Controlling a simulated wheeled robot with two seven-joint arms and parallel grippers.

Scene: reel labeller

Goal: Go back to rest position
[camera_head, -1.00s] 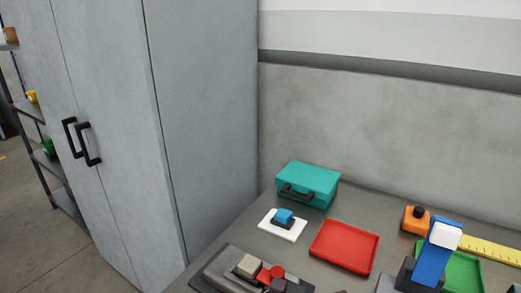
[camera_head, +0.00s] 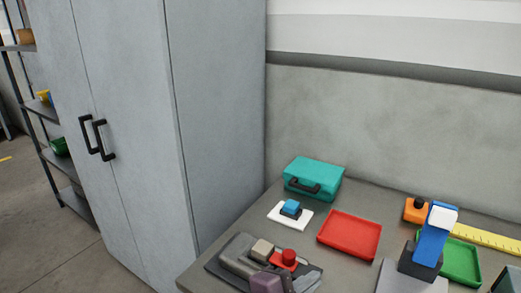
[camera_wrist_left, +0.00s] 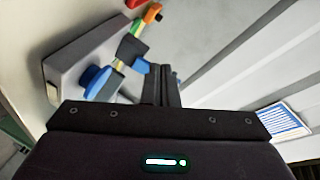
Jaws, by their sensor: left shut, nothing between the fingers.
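My left gripper (camera_wrist_left: 160,86) shows in the left wrist view. Its two dark fingers are together, with nothing between them. Beyond them, at the upper left of that view, is a grey panel-like body with a blue round part (camera_wrist_left: 96,80) and several coloured pieces. The fingers appear apart from these. I cannot make out either gripper in the head view. In the head view a dark grey device (camera_head: 238,258) with beige, red and purple parts sits at the bench's near left. A blue stand with a white top (camera_head: 434,238) stands at the right.
The grey bench (camera_head: 352,273) holds a teal case (camera_head: 314,178), a red tray (camera_head: 349,236), a white plate with a blue block (camera_head: 290,208), a green tray (camera_head: 461,262) and an orange block (camera_head: 414,211). A tall grey cabinet (camera_head: 215,120) and shelves (camera_head: 58,108) stand left.

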